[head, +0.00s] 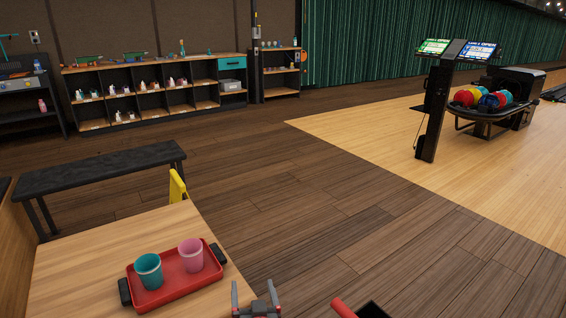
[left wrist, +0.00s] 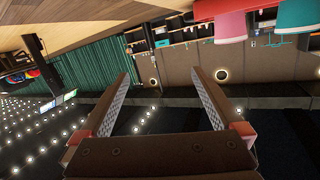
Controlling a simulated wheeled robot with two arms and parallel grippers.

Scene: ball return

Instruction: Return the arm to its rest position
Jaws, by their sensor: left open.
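My left gripper (head: 253,286) is at the bottom edge of the head view, to the right of the table's red tray (head: 177,293). Its two fingers stand apart with nothing between them, as the left wrist view (left wrist: 160,74) also shows. It is apart from the tray and the cups. A teal cup (head: 149,271) and a pink cup (head: 191,255) stand upright in the tray. Upside down in the left wrist view, the pink cup (left wrist: 230,28) and teal cup (left wrist: 297,14) show at the top right. I see no right gripper.
The wooden table (head: 100,250) fills the lower left, with a dark bench (head: 100,168) and a yellow sign (head: 177,186) behind it. Shelves (head: 155,92) line the back wall. A ball return (head: 487,108) with several balls stands at right. The middle floor is clear.

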